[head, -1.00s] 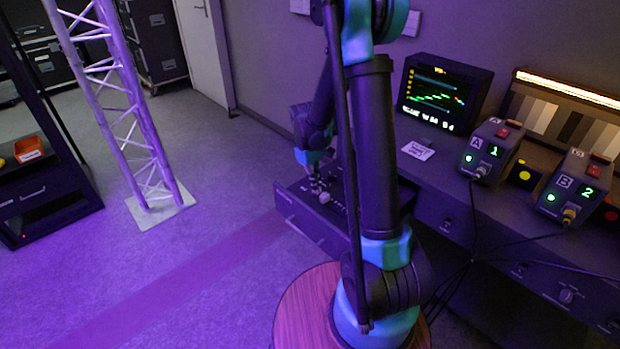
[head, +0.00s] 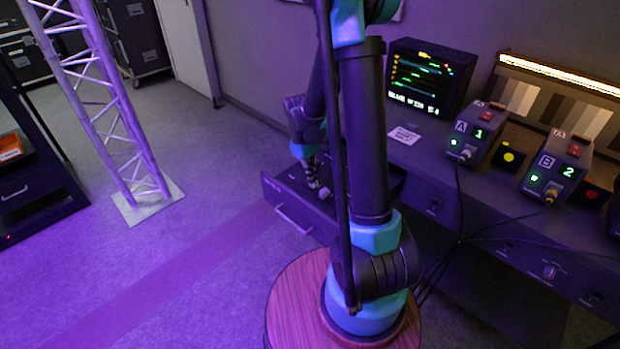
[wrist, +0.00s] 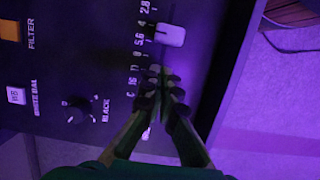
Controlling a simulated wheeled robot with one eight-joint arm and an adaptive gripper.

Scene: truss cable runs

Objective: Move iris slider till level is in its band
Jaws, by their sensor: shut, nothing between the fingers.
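The iris slider's pale cap (wrist: 170,35) sits near the 4 to 5.6 marks of a printed scale (wrist: 137,50) on a dark panel in the wrist view. My gripper (wrist: 162,78) is shut and empty, its fingertips over the slider's line, just below the cap in the picture. I cannot tell whether they touch the cap. In the head view my gripper (head: 325,192) is down at the open drawer (head: 292,205) holding the panel. The monitor (head: 428,78) shows a stepped trace among coloured lines; its small text is unreadable.
The panel also has a round BLACK knob (wrist: 76,108), a white button (wrist: 16,95) and an orange FILTER button (wrist: 10,30). Boxes A (head: 477,133) and B (head: 555,170) stand on the desk with cables. A truss (head: 95,100) stands at left on open floor.

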